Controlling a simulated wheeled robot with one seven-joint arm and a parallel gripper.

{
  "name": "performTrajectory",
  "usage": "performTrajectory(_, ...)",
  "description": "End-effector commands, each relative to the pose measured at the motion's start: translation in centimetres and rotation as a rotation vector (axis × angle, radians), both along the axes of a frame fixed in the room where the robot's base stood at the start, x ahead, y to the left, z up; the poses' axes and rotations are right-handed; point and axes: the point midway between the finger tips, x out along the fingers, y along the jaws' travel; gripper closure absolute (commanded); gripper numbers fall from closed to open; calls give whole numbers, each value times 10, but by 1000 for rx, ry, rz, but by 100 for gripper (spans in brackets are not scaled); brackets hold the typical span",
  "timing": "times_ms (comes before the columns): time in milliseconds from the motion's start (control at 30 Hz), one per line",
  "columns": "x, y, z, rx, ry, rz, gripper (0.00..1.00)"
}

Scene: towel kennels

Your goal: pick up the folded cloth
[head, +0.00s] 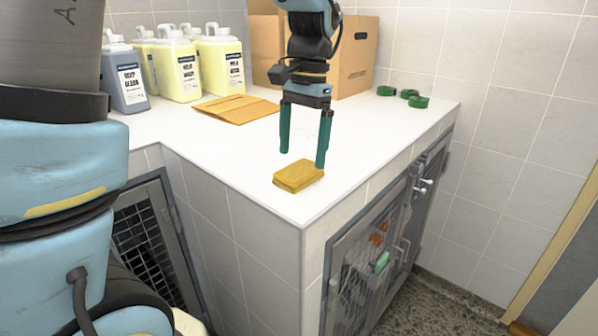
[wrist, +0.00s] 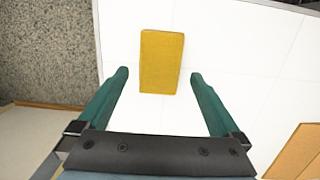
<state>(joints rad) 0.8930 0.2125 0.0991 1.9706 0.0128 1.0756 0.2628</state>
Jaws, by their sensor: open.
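The folded cloth (head: 298,176) is a mustard-yellow, flat rectangular bundle lying on the white counter near its front corner. It also shows in the wrist view (wrist: 161,61), beyond my fingertips and roughly centred between them. My gripper (head: 302,160) has two long green fingers, spread apart and pointing down over the counter beside the cloth. In the wrist view my gripper (wrist: 158,74) has nothing between its fingers, and the cloth appears free of them. Whether a fingertip touches the counter is unclear.
The white counter (head: 225,165) is clear around the cloth. Behind are a flat brown folder-like item (head: 235,108), several yellow jugs (head: 177,70), a grey-blue jug (head: 124,80), a cardboard box (head: 356,55) and green rings (head: 418,101). Mesh kennel doors (head: 365,262) are below.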

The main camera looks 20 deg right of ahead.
Motion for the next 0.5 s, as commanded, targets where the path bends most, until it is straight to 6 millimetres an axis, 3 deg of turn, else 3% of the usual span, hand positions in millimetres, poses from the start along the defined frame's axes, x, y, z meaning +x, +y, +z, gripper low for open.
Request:
performTrajectory(200, -3, 6, -28, 3, 3, 1, 0)
performTrajectory(500, -3, 6, -33, 0, 0, 1, 0)
